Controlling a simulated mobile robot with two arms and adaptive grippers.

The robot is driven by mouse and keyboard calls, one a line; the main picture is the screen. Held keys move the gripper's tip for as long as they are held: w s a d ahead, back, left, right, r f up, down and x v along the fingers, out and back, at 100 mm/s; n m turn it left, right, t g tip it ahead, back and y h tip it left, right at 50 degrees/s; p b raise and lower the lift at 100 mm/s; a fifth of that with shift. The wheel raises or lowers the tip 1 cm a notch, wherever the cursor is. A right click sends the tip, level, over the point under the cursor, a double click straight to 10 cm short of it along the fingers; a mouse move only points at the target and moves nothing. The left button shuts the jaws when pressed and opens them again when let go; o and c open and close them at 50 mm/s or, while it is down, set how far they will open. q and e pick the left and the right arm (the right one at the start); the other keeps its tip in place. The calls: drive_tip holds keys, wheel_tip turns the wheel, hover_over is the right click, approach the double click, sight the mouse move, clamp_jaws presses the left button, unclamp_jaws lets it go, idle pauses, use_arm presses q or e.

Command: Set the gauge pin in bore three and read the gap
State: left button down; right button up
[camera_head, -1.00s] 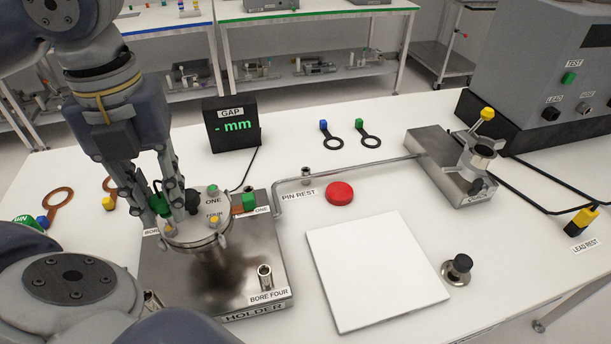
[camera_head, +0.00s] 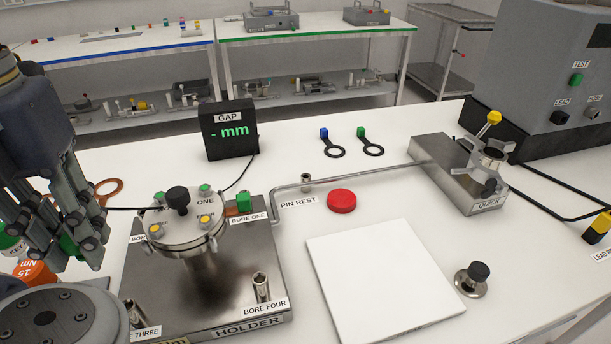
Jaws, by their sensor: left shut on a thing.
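My left gripper (camera_head: 72,250) is at the left edge, left of the holder (camera_head: 225,300). The bore four post (camera_head: 262,286) is at front right. The gap display (camera_head: 230,130) reads "- mm". My right gripper is not in view.
A green-tagged piece (camera_head: 243,202) sits by the bore one label. An orange container (camera_head: 35,273) is beside my left gripper.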

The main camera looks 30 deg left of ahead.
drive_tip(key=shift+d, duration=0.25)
use_arm(q)
drive_tip(key=shift+w+r+p, duration=0.15)
drive_tip(key=shift+w+p, duration=0.25)
drive_tip(key=shift+w, duration=0.05)
drive_tip(key=w+p, duration=0.4)
drive_tip(key=w, duration=0.1)
drive_tip(key=w+p, duration=0.3)
drive_tip(key=shift+w+d+r, duration=0.15)
drive_tip(key=shift+w+d, duration=0.1)
drive_tip(key=shift+d, duration=0.05)
drive_tip(key=shift+w+p, duration=0.6)
drive_tip(key=shift+w, duration=0.15)
drive_tip(key=shift+w+f, duration=0.15)
drive_tip(key=shift+f, duration=0.05)
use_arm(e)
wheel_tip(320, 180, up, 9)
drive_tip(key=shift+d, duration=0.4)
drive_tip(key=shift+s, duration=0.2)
